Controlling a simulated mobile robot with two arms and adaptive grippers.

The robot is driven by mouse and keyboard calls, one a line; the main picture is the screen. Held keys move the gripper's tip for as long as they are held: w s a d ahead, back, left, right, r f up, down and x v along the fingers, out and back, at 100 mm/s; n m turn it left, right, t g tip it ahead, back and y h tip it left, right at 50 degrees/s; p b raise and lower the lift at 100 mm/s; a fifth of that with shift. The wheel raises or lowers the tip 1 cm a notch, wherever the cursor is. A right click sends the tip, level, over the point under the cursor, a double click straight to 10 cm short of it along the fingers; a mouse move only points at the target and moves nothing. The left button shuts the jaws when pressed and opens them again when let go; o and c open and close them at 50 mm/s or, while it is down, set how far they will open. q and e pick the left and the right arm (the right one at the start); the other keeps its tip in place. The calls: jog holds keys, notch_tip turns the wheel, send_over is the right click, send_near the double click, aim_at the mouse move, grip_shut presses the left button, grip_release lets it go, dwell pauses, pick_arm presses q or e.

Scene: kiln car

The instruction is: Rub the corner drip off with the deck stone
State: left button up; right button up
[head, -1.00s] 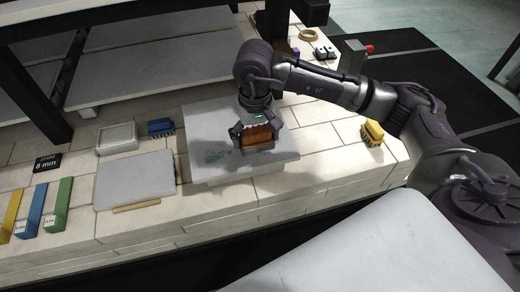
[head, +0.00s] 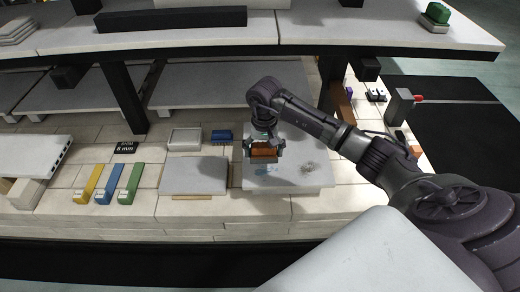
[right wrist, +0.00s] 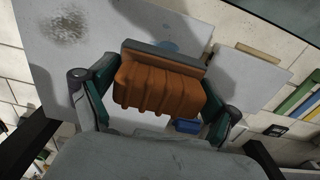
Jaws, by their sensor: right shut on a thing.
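My right gripper (head: 264,150) is shut on the deck stone (head: 264,154), an orange-brown ribbed grip with a grey stone edge. The deck stone also shows between the fingers in the right wrist view (right wrist: 160,82). It is over the pale grey slab (head: 312,182); I cannot tell whether the stone touches it. A blue smear (head: 265,170) lies on the slab near the stone and partly shows in the right wrist view (right wrist: 167,48). A rough dark grey patch (right wrist: 68,27) is on another part of the slab. I cannot tell which mark is the corner drip.
A smaller grey slab (head: 195,176) lies to the left. Yellow, blue and green bars (head: 131,183) are further left. Grey shelves (head: 230,84) stand close behind; a post (head: 122,95) rises there.

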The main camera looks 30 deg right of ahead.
jog(key=shift+f, duration=0.15)
jog(key=shift+f+b, duration=1.55)
jog(key=shift+f, duration=0.9)
jog(key=shift+d+b, duration=0.1)
jog(key=shift+b, duration=0.3)
